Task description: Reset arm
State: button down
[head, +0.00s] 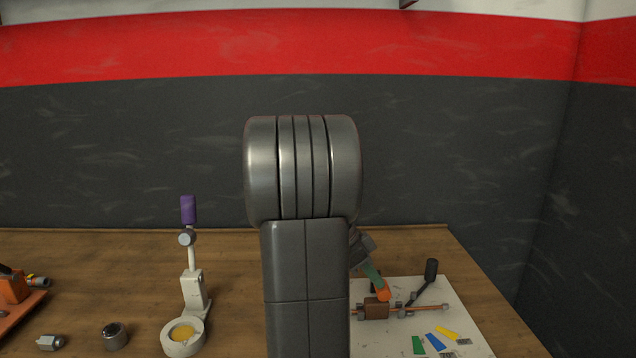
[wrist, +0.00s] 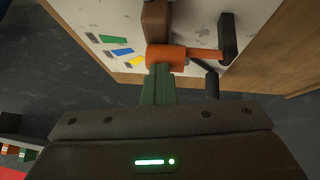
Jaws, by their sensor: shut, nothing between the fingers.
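My gripper (wrist: 158,82) shows in the wrist view as green fingers close together, shut and empty. An orange block (wrist: 166,57) lies right at their tips; I cannot tell whether they touch. In the head view my gripper (head: 373,274) is partly hidden behind my grey arm, which stands upright in the middle. It points down over a white board (head: 455,300) at the right of the bench. The board carries a copper-coloured rod with a brown block (head: 376,308) and a black-handled lever (head: 431,270).
Blue, green and yellow strips (head: 435,341) lie on the board. A white stand with a purple top (head: 188,210) and a ring-shaped base stands left of my arm. Small metal parts (head: 115,337) and an orange tray (head: 18,310) are farther left. Walls close the back and right.

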jog(key=shift+a+r+p, duration=0.15)
jog(key=shift+a+p, duration=0.25)
jog(key=shift+p, duration=0.2)
jog(key=w+a+r+g+p, duration=0.1)
jog(key=w+a+r+p, duration=0.1)
jog(key=r+p, duration=0.3)
jog(key=shift+w+a+r, duration=0.3)
jog(key=shift+a+r, duration=0.05)
jog(key=shift+a, duration=0.3)
jog(key=shift+p, duration=0.3)
